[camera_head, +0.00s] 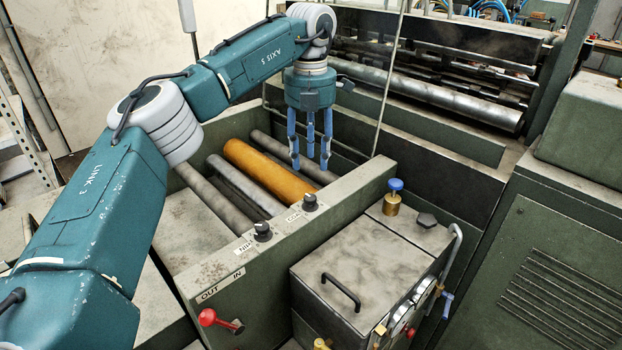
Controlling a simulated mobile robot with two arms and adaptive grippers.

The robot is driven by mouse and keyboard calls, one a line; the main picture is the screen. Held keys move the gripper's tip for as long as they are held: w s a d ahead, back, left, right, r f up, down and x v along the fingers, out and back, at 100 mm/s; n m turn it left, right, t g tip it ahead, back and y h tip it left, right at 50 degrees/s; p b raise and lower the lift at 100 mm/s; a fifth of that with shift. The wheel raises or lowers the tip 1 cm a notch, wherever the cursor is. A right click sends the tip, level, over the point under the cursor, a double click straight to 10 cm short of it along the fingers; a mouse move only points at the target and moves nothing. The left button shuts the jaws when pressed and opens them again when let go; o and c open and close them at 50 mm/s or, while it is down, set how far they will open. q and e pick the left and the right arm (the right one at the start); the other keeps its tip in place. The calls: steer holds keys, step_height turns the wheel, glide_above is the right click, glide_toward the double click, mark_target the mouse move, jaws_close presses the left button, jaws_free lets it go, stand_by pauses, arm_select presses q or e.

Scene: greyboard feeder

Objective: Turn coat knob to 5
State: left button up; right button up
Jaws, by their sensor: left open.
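Two small black knobs sit on top of the green machine's front wall. The right-hand knob (310,202) is beside a small white label that seems to begin with "COA", so it looks like the coat knob. The left-hand knob (263,232) has its own small label, too small to read surely. The pointer setting and any scale numbers are too small to read. My left gripper (310,162) has blue fingers that point down, spread and empty. It appears above the rollers, up the picture from the coat knob and apart from it. My right gripper is out of view.
An orange roller (268,172) lies between grey rollers behind the wall. A red-knobbed lever (208,317) is by the OUT/IN label. A grey box with a black handle (341,292), a blue-topped brass valve (393,197) and gauges (402,318) stand to the right. A thin cable hangs nearby.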

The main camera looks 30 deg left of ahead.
mark_target(310, 196)
arm_select(q)
steer(key=shift+s+d+f+p, duration=0.2)
steer(key=shift+s+f, duration=0.2)
steer(key=shift+f, duration=0.15)
steer(key=shift+s+d+f+p, duration=0.15)
steer(key=shift+s+f, duration=0.2)
steer(key=shift+f, duration=0.15)
step_height(310, 196, down, 3)
steer(key=shift+s+f+p, duration=0.1)
steer(key=shift+p, duration=0.35)
steer(key=f, duration=0.3)
steer(key=shift+w+a+p, duration=0.15)
steer(key=shift+w+p, duration=0.15)
steer(key=shift+w, duration=0.05)
steer(key=shift+f, duration=0.55)
steer(key=shift+s, duration=0.1)
steer(key=shift+c, duration=1.2)
jaws_close()
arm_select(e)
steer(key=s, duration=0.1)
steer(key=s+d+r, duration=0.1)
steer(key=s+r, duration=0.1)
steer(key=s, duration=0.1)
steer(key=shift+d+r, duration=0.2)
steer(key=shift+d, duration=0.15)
